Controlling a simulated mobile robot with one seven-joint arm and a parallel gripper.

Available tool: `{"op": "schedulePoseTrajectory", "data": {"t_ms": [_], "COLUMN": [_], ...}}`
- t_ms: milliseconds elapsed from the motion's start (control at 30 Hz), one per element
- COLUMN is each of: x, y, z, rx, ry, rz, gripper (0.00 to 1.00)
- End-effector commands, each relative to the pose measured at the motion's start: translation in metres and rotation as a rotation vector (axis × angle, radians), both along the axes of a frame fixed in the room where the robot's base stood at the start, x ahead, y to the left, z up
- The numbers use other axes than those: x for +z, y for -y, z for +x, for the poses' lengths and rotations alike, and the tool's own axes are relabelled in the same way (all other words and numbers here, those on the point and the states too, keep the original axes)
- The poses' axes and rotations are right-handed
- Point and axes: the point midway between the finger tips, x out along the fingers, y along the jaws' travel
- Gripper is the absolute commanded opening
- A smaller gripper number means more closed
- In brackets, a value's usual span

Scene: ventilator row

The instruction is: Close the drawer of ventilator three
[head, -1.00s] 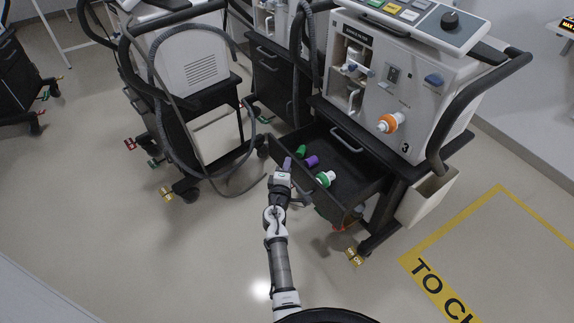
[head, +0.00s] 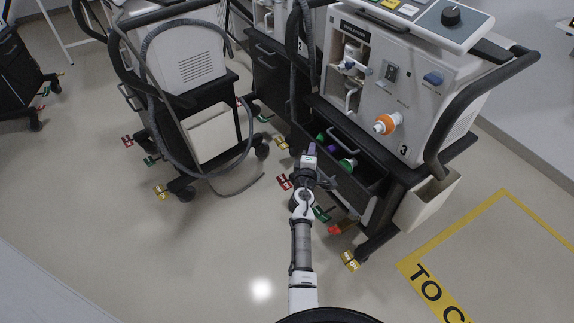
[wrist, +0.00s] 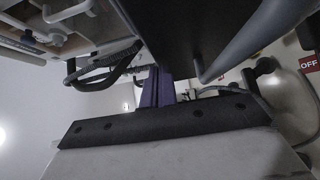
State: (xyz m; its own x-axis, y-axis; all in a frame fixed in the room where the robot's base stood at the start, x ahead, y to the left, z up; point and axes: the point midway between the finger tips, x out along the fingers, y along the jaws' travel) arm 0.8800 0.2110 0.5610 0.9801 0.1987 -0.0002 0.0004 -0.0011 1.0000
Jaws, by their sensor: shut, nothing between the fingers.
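Ventilator three (head: 408,100) is the pale machine marked 3 on a black cart at the right of the head view. Its black drawer (head: 352,188) stands partly out below the machine, with green, purple and white items visible inside. My gripper (head: 311,150) is shut and empty at the front of this drawer, near its left end. In the wrist view the purple fingers (wrist: 157,88) are together, close to a dark surface and a grey bar. I cannot tell whether they touch the drawer front.
Ventilator two's cart (head: 268,75) stands behind, to the left. Another cart (head: 190,110) with a looped grey hose stands further left. Coloured caster pedals (head: 285,182) sit low around the carts. The floor in front is clear, with yellow marking tape (head: 460,225) at right.

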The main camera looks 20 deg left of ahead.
Motion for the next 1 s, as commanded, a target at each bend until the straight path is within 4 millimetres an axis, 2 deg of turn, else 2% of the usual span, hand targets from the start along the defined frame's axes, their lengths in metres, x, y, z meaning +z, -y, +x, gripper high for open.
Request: {"op": "schedulePoseTrajectory", "data": {"t_ms": [200,400,1000], "x": [-0.001,-0.001,-0.001], "y": [0.021,0.030,0.031], "z": [0.030,0.044,0.047], "rx": [-0.004,-0.002,-0.001], "ry": [0.000,-0.001,-0.001], "rz": [0.001,0.001,0.000], "gripper": [0.00,0.00,0.00]}}
